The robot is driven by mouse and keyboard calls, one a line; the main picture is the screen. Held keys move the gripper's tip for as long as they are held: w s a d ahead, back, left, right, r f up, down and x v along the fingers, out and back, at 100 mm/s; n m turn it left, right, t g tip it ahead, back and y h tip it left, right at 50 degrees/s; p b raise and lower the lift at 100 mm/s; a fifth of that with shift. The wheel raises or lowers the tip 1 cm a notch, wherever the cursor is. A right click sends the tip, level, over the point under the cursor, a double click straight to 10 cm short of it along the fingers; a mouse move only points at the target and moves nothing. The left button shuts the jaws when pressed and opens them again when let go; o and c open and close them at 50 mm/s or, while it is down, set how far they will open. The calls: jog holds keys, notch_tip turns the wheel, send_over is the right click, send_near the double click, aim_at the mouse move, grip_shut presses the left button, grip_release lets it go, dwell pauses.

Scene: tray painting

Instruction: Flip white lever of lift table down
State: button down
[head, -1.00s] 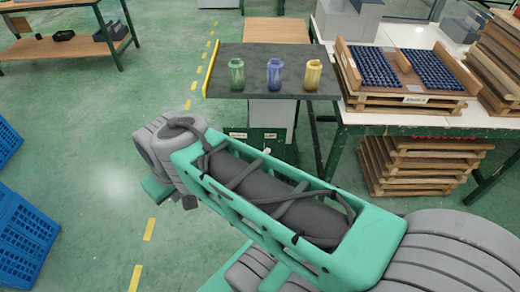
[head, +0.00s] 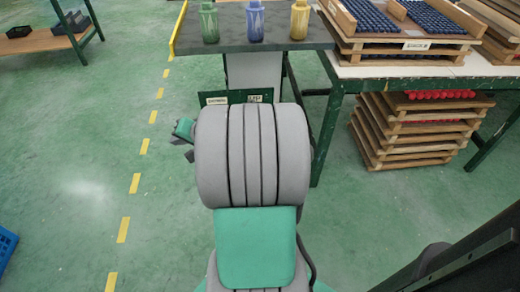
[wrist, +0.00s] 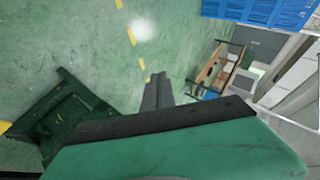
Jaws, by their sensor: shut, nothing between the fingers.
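The lift table (head: 270,45) has a dark top with a yellow left edge and a green panel (head: 237,96) with two labels below it. The white lever cannot be made out; my arm covers the panel's lower part. My gripper (head: 180,148) shows partly at the left of my arm, lower than the panel and left of it. In the wrist view the two dark fingers (wrist: 158,82) are together and empty, with floor behind them.
A green vase (head: 209,24), a blue vase (head: 256,22) and a yellow vase (head: 299,20) stand on the lift table. A table (head: 420,72) with trays stands right, stacked pallets (head: 405,130) below.

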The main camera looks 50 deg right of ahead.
jog(key=s+d+f+m+t+h+b, duration=0.2)
jog(key=d+f+m+b, duration=0.2)
jog(key=d+f, duration=0.45)
jog(key=s+d+f+m+t+h+b, duration=0.1)
jog(key=s+d+f+m+h+b, duration=0.2)
jog(key=s+d+m+h+b, duration=0.2)
jog(key=s+d+f+m+t+h+b, duration=0.1)
jog(key=s+d+f+m+h+b, duration=0.3)
jog(key=s+d+m, duration=0.6)
jog(key=s+d+h+b, duration=0.1)
jog(key=s+d+h, duration=0.1)
jog(key=d, duration=0.1)
jog(key=shift+s+m+t+b, duration=0.15)
jog(key=shift+m+t+b, duration=0.15)
jog(key=shift+t, duration=0.1)
jog(key=shift+f, duration=0.1)
jog(key=w+d+r+p, duration=0.1)
jog(key=w, duration=0.4)
jog(key=w+d+r, duration=0.2)
jog(key=w, duration=0.3)
jog(key=shift+w+d+p, duration=0.3)
jog(key=shift+w+p, duration=0.05)
jog(key=shift+p, duration=0.05)
